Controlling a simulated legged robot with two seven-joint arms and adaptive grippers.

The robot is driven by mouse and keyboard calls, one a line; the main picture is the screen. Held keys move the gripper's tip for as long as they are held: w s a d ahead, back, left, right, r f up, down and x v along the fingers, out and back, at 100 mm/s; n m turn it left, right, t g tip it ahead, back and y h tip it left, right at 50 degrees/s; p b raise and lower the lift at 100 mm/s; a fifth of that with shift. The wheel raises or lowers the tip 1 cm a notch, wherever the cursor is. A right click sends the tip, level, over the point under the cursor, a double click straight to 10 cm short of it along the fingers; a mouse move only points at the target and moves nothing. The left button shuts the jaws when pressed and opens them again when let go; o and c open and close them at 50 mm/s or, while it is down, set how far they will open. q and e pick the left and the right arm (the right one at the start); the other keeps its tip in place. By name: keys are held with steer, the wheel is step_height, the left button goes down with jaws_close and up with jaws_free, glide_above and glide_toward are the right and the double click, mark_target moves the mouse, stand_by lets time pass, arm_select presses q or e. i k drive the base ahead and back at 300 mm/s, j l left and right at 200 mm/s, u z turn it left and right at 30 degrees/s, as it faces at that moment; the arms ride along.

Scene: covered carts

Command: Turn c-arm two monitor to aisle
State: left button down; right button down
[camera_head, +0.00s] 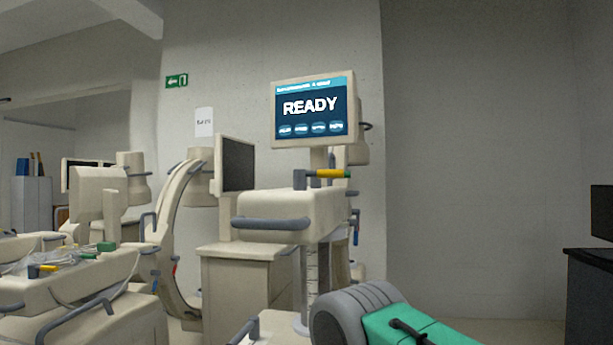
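A monitor (314,108) with a lit blue screen reading READY stands on a beige wheeled cart (290,205), its screen facing me. A second monitor (235,164) with a dark screen stands just left of it, above a beige cabinet-like base (245,285), and is seen at a steep angle with its screen toward the right. A curved beige C-arm (168,230) stands behind and left of that. Further left is another dark screen (68,177), partly hidden. I cannot read which unit is c-arm two. Neither of my grippers is in view.
A beige cart (65,290) with cables and grey handles fills the lower left. A grey ribbed object with a green part (400,325) is close at the bottom centre. A dark cabinet (590,290) stands at the right edge. Floor between them looks open.

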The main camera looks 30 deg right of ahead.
mark_target(317, 112)
steer(key=i+j+z, duration=0.25)
steer(key=i+z, duration=0.25)
steer(key=i+j+z, duration=0.25)
steer(key=z, duration=0.25)
steer(key=i+j+z, duration=0.2)
steer(key=j+z, duration=0.25)
steer(key=j, duration=0.15)
steer(key=i+j+z, duration=0.2)
steer(key=j+z, duration=0.3)
